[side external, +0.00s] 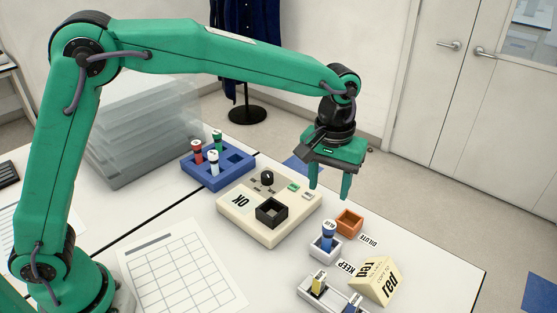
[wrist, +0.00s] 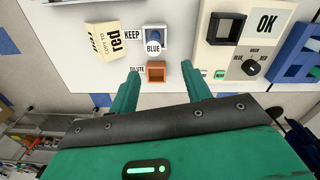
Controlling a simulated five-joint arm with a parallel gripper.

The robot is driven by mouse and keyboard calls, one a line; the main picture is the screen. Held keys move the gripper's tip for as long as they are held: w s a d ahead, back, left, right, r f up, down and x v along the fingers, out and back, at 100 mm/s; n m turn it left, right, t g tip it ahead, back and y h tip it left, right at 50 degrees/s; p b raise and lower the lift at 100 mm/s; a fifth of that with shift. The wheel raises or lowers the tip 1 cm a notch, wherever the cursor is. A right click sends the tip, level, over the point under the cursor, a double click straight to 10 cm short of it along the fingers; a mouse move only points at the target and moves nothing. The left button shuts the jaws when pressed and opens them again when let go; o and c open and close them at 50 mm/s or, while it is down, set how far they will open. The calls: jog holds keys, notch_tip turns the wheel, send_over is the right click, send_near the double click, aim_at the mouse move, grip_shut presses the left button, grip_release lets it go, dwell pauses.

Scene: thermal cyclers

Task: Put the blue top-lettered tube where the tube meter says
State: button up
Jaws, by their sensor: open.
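The blue tube (side external: 328,241) has a white cap lettered BLUE and stands upright in a white square holder (side external: 322,252) beside the KEEP label (side external: 345,267). Its cap also shows in the wrist view (wrist: 153,47). The tube meter (side external: 253,225) is a beige box with an empty black square well (side external: 271,211), a black dial (side external: 266,178) and large OK lettering. An orange square holder (side external: 349,221), empty, sits beside the DILUTE label (side external: 369,241). My gripper (side external: 330,193) is open and empty, raised above the table behind the holders. In the wrist view the orange holder appears between its fingertips (wrist: 160,70).
A blue rack (side external: 215,178) with several capped tubes stands behind the meter. A cream block lettered red (side external: 380,281) and a holder with a yellow tube (side external: 318,286) are at the front right. A printed grid sheet (side external: 180,268) lies left of the meter.

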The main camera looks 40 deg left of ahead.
jog(key=s+a+r+m+t, duration=0.1)
jog(key=s+a+r, duration=0.35)
jog(key=a, duration=0.35)
jog(key=s+a+r+t, duration=0.2)
jog(key=s+a+r, duration=0.25)
jog(key=a, duration=0.25)
jog(key=s+a+f+t, duration=0.1)
jog(key=s+a, duration=0.3)
jog(key=s, duration=0.2)
jog(key=s+a+f+m+t, duration=0.1)
jog(key=s+a, duration=0.3)
jog(key=s, duration=0.3)
jog(key=shift+s+a+f, duration=0.15)
jog(key=shift+a+f, duration=0.2)
jog(key=shift+f, duration=0.05)
